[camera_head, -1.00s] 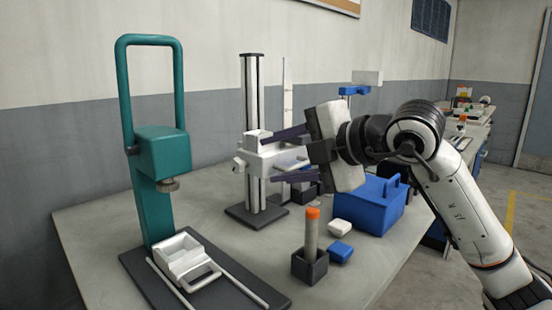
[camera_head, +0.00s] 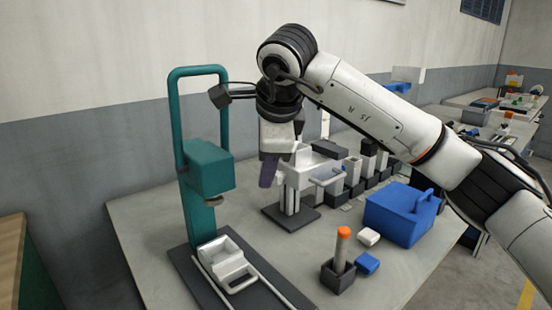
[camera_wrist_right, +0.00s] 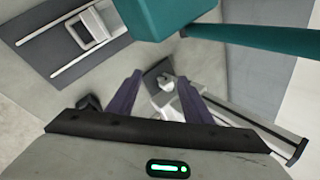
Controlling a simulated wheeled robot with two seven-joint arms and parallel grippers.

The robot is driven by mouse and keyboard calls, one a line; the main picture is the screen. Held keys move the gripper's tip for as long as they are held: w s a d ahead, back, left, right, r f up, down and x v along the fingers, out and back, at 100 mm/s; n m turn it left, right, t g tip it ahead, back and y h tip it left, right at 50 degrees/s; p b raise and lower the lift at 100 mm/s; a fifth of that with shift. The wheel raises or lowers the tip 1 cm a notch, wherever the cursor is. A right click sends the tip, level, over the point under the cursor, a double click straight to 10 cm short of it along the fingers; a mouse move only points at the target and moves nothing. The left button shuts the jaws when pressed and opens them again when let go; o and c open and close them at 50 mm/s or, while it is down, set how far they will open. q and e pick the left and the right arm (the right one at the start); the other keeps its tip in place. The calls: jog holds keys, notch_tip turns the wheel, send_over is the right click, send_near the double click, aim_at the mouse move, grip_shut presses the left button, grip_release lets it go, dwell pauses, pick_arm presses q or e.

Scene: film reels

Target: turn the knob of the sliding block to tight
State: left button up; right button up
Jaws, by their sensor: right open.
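The white sliding block (camera_head: 312,162) sits on an upright post on a dark base plate (camera_head: 290,217). My right gripper (camera_head: 270,178) points down at the block's left side and hides part of the block and post in the head view. In the right wrist view, the right gripper (camera_wrist_right: 160,80) is open, with its two dark purple fingers apart. A small pale knob (camera_wrist_right: 166,82) shows between the fingertips; whether they touch it cannot be told. The knob is hidden in the head view. My left gripper is not in view.
A green press frame (camera_head: 205,170) stands close left of my right gripper, with a white tray (camera_head: 228,262) on rails below. A blue box (camera_head: 402,215), an orange-topped cylinder (camera_head: 341,250) in a dark holder and several dark blocks stand to the right.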

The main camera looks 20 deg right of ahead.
jog(key=w+d+f+n, duration=0.1)
jog(key=n, duration=0.1)
jog(key=w+d+f+n+h+p, duration=0.1)
jog(key=w+f+n, duration=0.1)
jog(key=w+d+f+n+h+p, duration=0.1)
jog(key=w+f, duration=0.1)
jog(key=shift+w+d+f+n+g, duration=0.1)
jog(key=shift+d+f+n+g, duration=0.05)
jog(key=shift+d+n+g, duration=0.2)
jog(key=shift+a, duration=0.1)
jog(key=shift+c, duration=0.3)
jog(key=c, duration=1)
